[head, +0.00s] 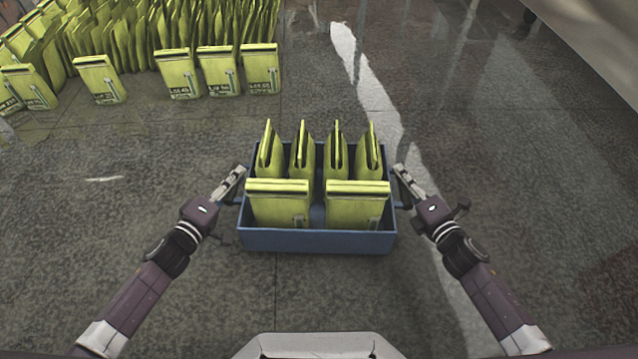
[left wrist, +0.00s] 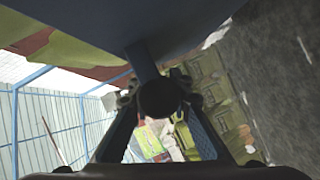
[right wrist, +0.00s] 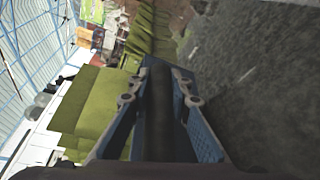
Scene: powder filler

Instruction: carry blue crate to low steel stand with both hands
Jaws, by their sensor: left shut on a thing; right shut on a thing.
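The blue crate (head: 318,241) is in the middle of the head view, held level between my two arms. It holds several yellow-green packets (head: 357,206), some standing edge-on at the back and two facing me in front. My left gripper (head: 238,174) is shut on the crate's left side, and my right gripper (head: 400,172) is shut on its right side. In the left wrist view the dark crate wall (left wrist: 110,22) fills the top, with a dark grip bar between the fingers. In the right wrist view a dark bar lies between the fingers. No low steel stand is in view.
Many yellow-green packets (head: 140,35) stand in rows on the floor at the back left. The grey floor (head: 520,150) is clear to the right and around the crate. A pale streak (head: 365,80) runs along it behind the crate.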

